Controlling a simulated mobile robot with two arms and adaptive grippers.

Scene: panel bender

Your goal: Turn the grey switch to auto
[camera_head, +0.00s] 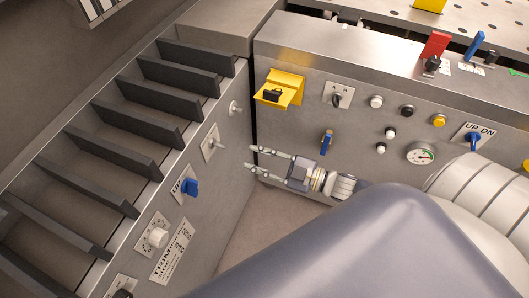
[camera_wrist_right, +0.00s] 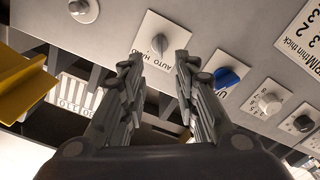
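The grey switch (camera_wrist_right: 159,44) sits on a white plate marked AUTO and HAND in the right wrist view, beyond and between my fingertips. Which mark its handle points at is hard to tell. In the head view the switch (camera_head: 216,142) is on the slanted left panel, between a round grey knob and a blue switch. My right gripper (camera_head: 250,158) is open and empty, its fingers pointing left toward the switch with a gap to it. It also shows in the right wrist view (camera_wrist_right: 160,58), with the fingers apart. My left gripper is not in view.
Beside the grey switch are a round grey knob (camera_head: 235,108) and a blue switch (camera_head: 190,187); a white dial (camera_head: 157,238) is lower. Dark fins (camera_head: 122,145) line the panel's left. The right-hand panel carries a yellow bracket (camera_head: 283,88), several buttons and a gauge (camera_head: 421,154).

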